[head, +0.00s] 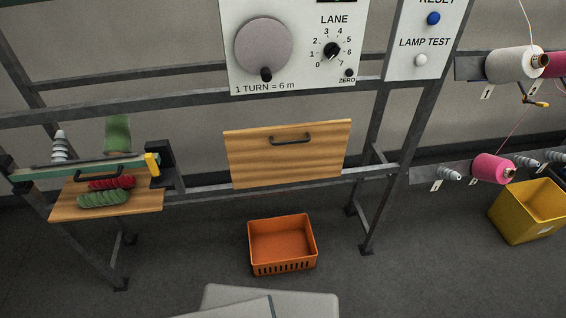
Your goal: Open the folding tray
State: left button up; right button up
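A wooden panel (285,165) with a black bar handle (290,139) stands nearly upright against the metal frame in the middle of the head view, below the dial panel. It looks like the folding tray, folded flat to the frame. A second wooden board (148,200) lies flat at the left, with a dark red skein (112,183) and a green skein (103,199) on it and a dark handle at its back. Neither of my grippers is in view.
An orange crate (283,244) stands on the floor below the panel. The dial panel (293,70) hangs above it. At the right are yarn cones (512,65) on a rack and a yellow bin (530,210). The space in front of the wooden panel is clear.

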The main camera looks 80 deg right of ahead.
aim_at(270, 156)
jog(key=z, duration=3)
jog(key=i+j+z, duration=0.1)
jog(key=i+j, duration=0.1)
jog(key=j, duration=0.05)
